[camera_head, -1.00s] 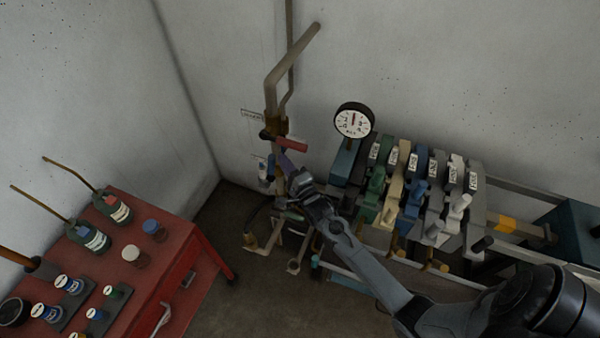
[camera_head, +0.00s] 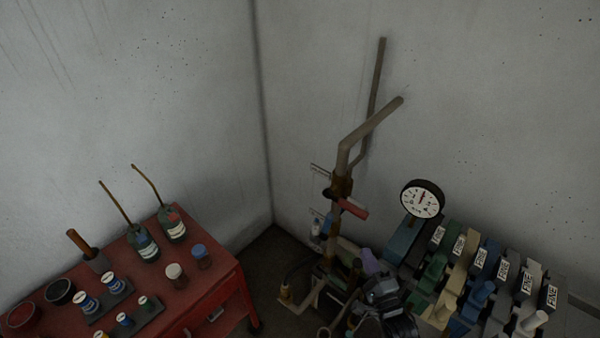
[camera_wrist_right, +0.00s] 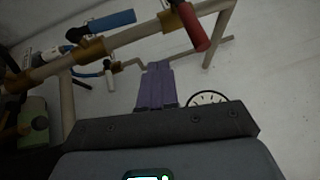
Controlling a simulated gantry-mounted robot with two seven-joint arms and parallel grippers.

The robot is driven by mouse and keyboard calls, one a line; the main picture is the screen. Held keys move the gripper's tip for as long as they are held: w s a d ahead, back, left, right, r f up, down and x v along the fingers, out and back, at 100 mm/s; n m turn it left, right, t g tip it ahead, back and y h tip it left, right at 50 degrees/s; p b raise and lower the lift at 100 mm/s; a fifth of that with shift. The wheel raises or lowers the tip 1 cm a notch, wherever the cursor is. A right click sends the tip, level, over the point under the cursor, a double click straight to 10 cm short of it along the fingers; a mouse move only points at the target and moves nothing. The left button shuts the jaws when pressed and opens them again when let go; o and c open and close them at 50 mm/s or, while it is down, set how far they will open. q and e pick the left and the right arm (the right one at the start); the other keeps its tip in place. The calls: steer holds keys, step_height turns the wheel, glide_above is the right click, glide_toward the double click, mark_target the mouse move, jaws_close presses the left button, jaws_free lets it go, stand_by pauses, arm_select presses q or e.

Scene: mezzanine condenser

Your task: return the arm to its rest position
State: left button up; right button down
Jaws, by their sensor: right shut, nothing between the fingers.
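My right gripper (camera_head: 368,258) shows in the head view with its purple fingers pointing up, below and to the right of the red-handled valve (camera_head: 350,209) on the upright pipe (camera_head: 341,190). In the wrist view the fingers (camera_wrist_right: 157,72) lie side by side, shut and empty. That view shows the red handle (camera_wrist_right: 195,27) beyond and to the right of the fingertips, apart from them in the picture. The rest of my right arm runs out of the head view at the bottom. My left gripper is in neither view.
A round gauge (camera_head: 422,200) and a row of coloured labelled valves (camera_head: 470,275) stand to the right of my gripper. A blue handle (camera_wrist_right: 112,22) is on the pipework. A red cart (camera_head: 195,290) with bottles and jars stands at left. The upper walls are clear.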

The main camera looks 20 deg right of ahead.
steer(key=s+a+r+n+g+y+p, duration=0.4)
steer(key=s+a+n+g+p, duration=0.3)
steer(key=a+n, duration=0.5)
steer(key=s+a+f+n+g+b, duration=0.1)
steer(key=s+a+f+n+g, duration=0.1)
steer(key=s+n+g, duration=0.7)
steer(key=s+n, duration=0.2)
steer(key=s, duration=0.3)
steer(key=shift+a+f, duration=0.15)
steer(key=shift+a, duration=0.2)
steer(key=shift+s+d, duration=0.1)
